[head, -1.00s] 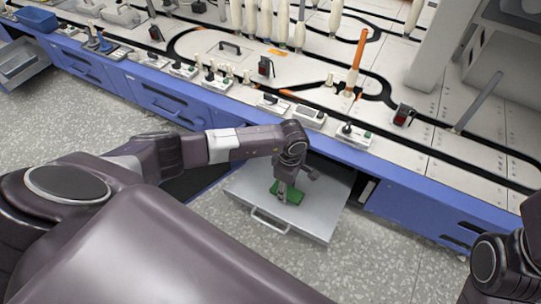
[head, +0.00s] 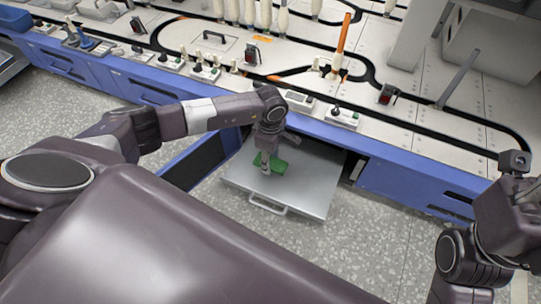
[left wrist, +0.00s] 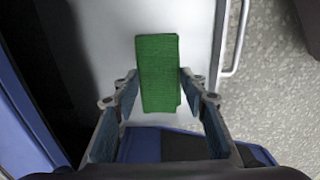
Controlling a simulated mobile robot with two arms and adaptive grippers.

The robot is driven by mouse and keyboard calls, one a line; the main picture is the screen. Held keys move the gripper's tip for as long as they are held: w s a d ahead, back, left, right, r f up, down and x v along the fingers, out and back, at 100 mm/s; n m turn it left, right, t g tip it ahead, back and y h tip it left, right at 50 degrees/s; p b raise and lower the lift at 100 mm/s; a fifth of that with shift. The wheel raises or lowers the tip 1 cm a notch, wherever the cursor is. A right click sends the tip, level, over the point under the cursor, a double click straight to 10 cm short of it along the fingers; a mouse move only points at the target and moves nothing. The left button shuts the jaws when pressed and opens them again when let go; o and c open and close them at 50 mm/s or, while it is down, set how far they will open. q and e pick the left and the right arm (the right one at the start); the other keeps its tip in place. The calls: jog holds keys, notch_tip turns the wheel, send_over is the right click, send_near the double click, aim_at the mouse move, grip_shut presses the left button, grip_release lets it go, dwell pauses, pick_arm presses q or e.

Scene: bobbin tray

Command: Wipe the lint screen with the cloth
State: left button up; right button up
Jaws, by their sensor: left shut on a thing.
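The green cloth (head: 279,166) is a folded, rectangular pad in my left gripper (head: 266,164). In the left wrist view the cloth (left wrist: 158,70) sits between the two fingers of the left gripper (left wrist: 158,84), which are shut on it. The gripper points down over a flat light-grey panel (head: 308,185) with a front handle, pulled out of the blue bench front like a drawer; it seems to be the lint screen. The cloth is at or just above its surface; contact is hard to tell. My right arm shows at the right edge, its fingers out of sight.
The blue-fronted machine bench (head: 411,188) runs behind the panel, with white bobbins (head: 283,20), an orange-topped post (head: 341,42) and small switch boxes on top. The speckled floor is clear in front.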

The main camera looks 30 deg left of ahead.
pick_arm(q)
jog(key=shift+r+p, duration=0.65)
jog(key=shift+r, duration=0.65)
